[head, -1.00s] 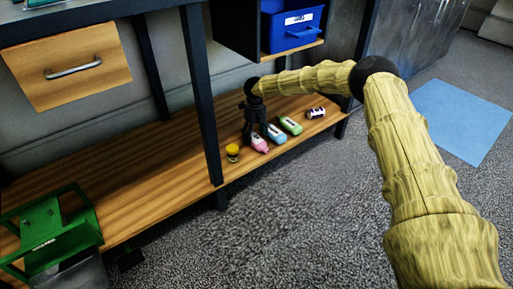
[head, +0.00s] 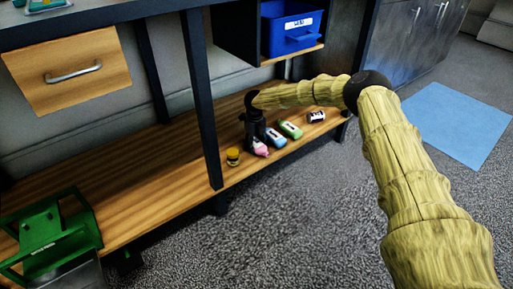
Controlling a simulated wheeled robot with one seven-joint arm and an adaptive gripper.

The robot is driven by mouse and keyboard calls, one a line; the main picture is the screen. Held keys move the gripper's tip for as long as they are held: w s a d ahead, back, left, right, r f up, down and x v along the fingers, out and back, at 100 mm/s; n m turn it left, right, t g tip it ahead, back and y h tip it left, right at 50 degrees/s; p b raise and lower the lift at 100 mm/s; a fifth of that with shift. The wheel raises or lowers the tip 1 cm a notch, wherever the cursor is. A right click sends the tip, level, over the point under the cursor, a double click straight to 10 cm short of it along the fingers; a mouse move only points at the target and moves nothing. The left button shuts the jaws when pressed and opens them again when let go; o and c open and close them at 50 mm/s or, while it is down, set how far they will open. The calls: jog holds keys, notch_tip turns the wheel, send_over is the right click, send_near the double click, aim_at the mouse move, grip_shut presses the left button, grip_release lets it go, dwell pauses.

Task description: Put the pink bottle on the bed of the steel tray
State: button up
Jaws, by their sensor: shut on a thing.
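The pink bottle (head: 261,150) is on the lower wooden shelf, near its front edge, partly hidden by my gripper. My dark gripper (head: 258,143) points down over it and is shut on it. The fingertips are small and partly hidden. The bottle looks low, at about shelf height; I cannot tell whether it still touches the wood. A grey metal-looking surface (head: 84,277) shows at the bottom left, cut by the frame edge; it may be the steel tray.
A yellow-lidded jar (head: 233,156) stands left of the bottle. A blue bottle (head: 276,138), a green bottle (head: 291,130) and a can (head: 316,117) lie to its right. A dark post (head: 202,100) rises at the shelf front. A green crate (head: 50,235) sits left.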

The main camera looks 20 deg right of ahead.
aim_at(255, 145)
jog(key=shift+r, duration=0.1)
jog(key=shift+r+p, duration=2.05)
jog(key=shift+r, duration=0.4)
